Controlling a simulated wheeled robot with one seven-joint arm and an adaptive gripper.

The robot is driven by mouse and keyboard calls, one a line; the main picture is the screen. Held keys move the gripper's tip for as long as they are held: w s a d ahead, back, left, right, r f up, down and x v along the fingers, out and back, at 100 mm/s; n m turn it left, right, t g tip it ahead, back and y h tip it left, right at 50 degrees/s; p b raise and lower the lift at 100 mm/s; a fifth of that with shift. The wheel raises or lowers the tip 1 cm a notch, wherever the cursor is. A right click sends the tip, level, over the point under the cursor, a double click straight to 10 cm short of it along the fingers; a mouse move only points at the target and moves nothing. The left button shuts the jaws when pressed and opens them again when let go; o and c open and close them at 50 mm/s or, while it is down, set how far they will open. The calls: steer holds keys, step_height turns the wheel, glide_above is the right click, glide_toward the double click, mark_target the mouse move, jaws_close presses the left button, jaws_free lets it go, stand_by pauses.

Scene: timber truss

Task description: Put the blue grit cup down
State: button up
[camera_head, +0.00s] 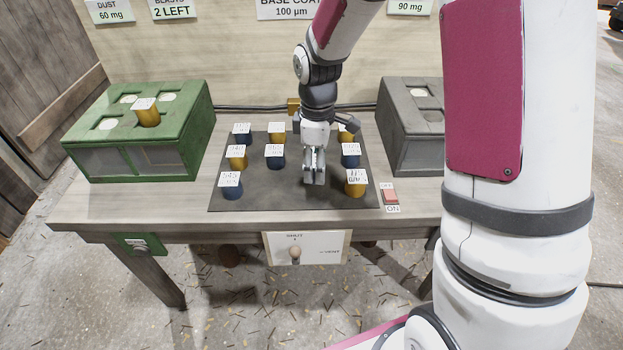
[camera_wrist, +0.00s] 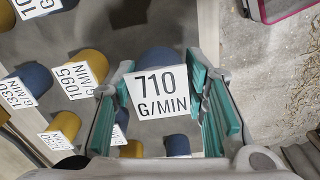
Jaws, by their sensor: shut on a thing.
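My gripper (camera_head: 314,178) is over the front middle of the dark mat (camera_head: 290,198). In the wrist view its teal-padded fingers (camera_wrist: 165,105) are closed on both sides of a blue cup (camera_wrist: 158,58) with a white top label reading 710 G/MIN. The label faces the wrist camera. In the head view the held cup is hidden by my gripper. I cannot tell whether its base touches the mat.
Several blue and yellow labelled cups stand on the mat, including a blue one (camera_head: 230,188) and a yellow one (camera_head: 356,186) at the front.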

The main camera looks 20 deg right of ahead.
steer(key=shift+f+b, duration=0.5)
steer(key=shift+f, duration=1.95)
steer(key=shift+f, duration=0.2)
steer(key=o, duration=1.3)
